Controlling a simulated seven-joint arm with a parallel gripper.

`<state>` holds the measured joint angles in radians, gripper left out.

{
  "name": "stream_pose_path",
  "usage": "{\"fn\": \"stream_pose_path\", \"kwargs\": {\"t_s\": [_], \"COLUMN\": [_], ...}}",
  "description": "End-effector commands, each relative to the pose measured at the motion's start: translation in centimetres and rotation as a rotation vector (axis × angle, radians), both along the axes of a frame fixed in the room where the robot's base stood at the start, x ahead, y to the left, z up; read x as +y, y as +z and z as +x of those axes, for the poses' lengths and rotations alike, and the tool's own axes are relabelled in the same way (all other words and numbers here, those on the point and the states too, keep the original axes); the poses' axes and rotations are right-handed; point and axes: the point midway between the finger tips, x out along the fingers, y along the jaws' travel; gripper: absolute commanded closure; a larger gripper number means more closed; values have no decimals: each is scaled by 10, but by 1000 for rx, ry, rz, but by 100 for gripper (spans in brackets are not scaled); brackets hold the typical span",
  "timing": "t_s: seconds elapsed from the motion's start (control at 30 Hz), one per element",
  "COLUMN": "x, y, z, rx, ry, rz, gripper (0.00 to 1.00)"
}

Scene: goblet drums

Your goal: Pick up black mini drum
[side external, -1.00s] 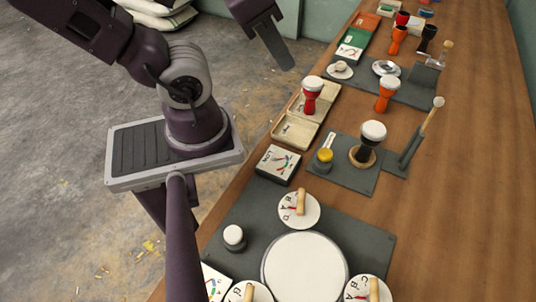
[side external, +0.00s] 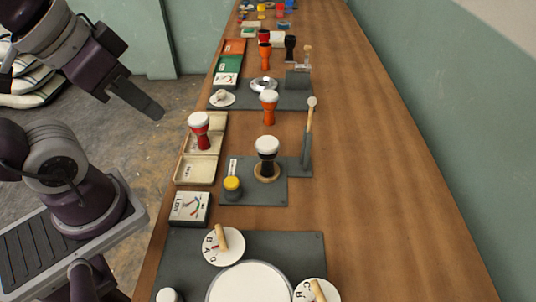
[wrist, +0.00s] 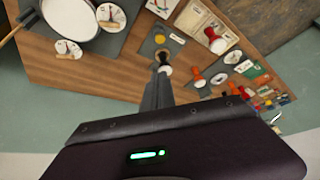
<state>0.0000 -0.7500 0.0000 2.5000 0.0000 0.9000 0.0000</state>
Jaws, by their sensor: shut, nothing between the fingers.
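The black mini drum (side external: 267,148) has a white head and stands upright on a round wooden base on a dark grey mat. In the wrist view, its white head (wrist: 167,70) shows just beyond my fingertips. A second black drum (side external: 290,45) stands farther back, beside red and orange drums. My gripper (side external: 156,110) is shut and empty. In the side view it is left of the black drum and apart from it, in front of the floor beyond the table's left edge. In the wrist view, my gripper's closed fingers (wrist: 158,82) point toward the drum.
A red drum (side external: 199,130) stands in a beige tray (side external: 195,170) left of the black drum. A yellow-topped jar (side external: 232,186) is close by. An upright mallet (side external: 309,125) stands at the right. An orange drum (side external: 269,105) is behind. The wooden table (side external: 390,180) is clear on the right.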

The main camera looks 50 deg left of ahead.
Motion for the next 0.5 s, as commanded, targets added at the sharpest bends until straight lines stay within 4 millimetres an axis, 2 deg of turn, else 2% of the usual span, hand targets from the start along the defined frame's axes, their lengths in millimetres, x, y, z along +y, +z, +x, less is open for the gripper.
{"fn": "stream_pose_path", "kwargs": {"t_s": [0.2,0.5], "x": [0,0], "y": [0,0], "z": [0,0], "rx": [0,0], "ry": [0,0], "rz": [0,0], "gripper": [100,41]}}
